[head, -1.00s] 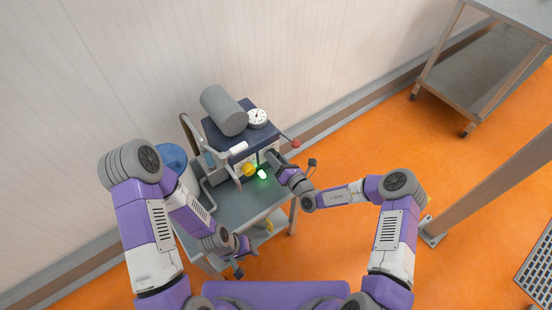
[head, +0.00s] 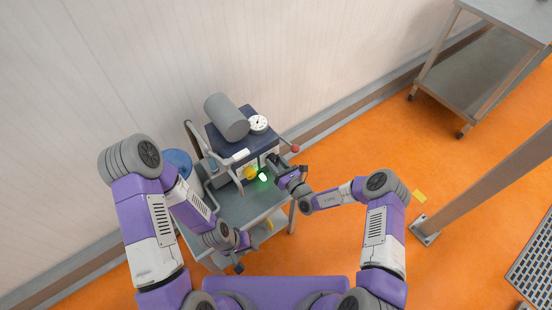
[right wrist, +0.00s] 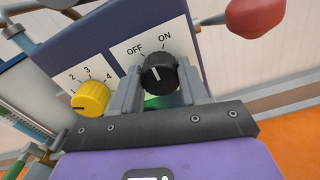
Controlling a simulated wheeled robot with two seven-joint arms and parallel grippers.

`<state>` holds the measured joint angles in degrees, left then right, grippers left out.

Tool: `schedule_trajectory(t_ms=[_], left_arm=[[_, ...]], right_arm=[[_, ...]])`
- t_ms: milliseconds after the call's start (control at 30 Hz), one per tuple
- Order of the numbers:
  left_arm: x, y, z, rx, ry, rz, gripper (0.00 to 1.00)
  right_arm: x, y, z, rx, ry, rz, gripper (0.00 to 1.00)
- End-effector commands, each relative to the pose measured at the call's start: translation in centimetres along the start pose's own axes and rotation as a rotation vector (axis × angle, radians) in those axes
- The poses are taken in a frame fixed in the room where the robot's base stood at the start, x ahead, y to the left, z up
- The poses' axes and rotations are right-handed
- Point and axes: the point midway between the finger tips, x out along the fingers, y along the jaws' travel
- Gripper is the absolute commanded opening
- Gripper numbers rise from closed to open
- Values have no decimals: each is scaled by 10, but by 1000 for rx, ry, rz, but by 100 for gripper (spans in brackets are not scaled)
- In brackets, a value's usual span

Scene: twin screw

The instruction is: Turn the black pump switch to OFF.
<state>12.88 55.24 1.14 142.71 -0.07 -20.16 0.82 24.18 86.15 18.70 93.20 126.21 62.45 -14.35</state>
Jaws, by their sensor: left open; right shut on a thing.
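The black pump switch (right wrist: 159,73) is a round ribbed knob with a white mark on a white panel lettered OFF and ON, OFF to the left. The mark shows at the knob's lower left side; I cannot tell exactly which word it faces. My right gripper (right wrist: 160,92) is shut on the knob, one finger on each side. In the head view my right gripper (head: 276,165) is at the front of the pump (head: 238,130), hiding the switch. My left gripper (head: 240,259) is open and empty, low by the cart's front edge.
A yellow numbered dial (right wrist: 91,99) sits just left of the switch. A red knob on a lever (right wrist: 256,16) sticks out above right. A glowing green-white light (head: 262,177) is by the pump's front. The grey cart top (head: 240,208) has clear room in front.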

Motion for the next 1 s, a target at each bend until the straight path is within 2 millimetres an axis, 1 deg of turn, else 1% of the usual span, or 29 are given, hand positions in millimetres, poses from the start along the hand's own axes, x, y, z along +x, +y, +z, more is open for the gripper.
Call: schedule_trajectory(t_ms=[33,100,300,500,733,1000], left_arm=[[-8,3,0,0,0,0,43],[-13,5,1,0,0,0,43],[-26,10,1,0,0,0,43],[-34,13,2,0,0,0,43],[-40,15,2,0,0,0,43],[-42,16,2,0,0,0,43]], right_arm=[[0,2,3,-45,2,2,13],[0,2,3,-111,0,1,13],[0,2,2,-284,0,0,13],[0,2,1,-421,-1,1,13],[0,2,0,-519,0,1,13],[0,2,-1,-561,0,1,13]])
